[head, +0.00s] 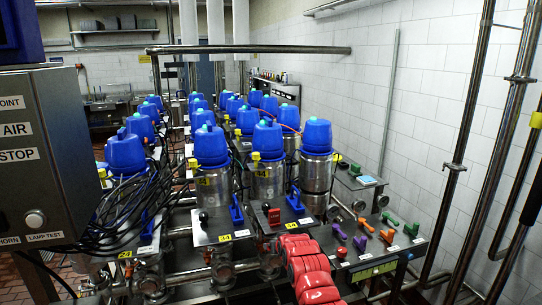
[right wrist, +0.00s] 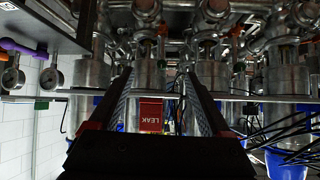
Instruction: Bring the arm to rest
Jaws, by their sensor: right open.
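My right arm (head: 308,268), with red rounded segments, rises from the bottom centre of the head view toward the front edge of the valve plates. I cannot make out its gripper clearly there. In the right wrist view, which looks upside down, my right gripper (right wrist: 157,78) is open, its two dark fingers wide apart. A red tag reading LEAK (right wrist: 151,115) shows between the fingers. I see nothing gripped, and I cannot tell how far the tag is from the fingers. My left gripper is not in view.
Rows of steel valves with blue caps (head: 267,140) stand ahead. A panel with coloured handles (head: 370,240) is to the right, near vertical pipes (head: 480,140).

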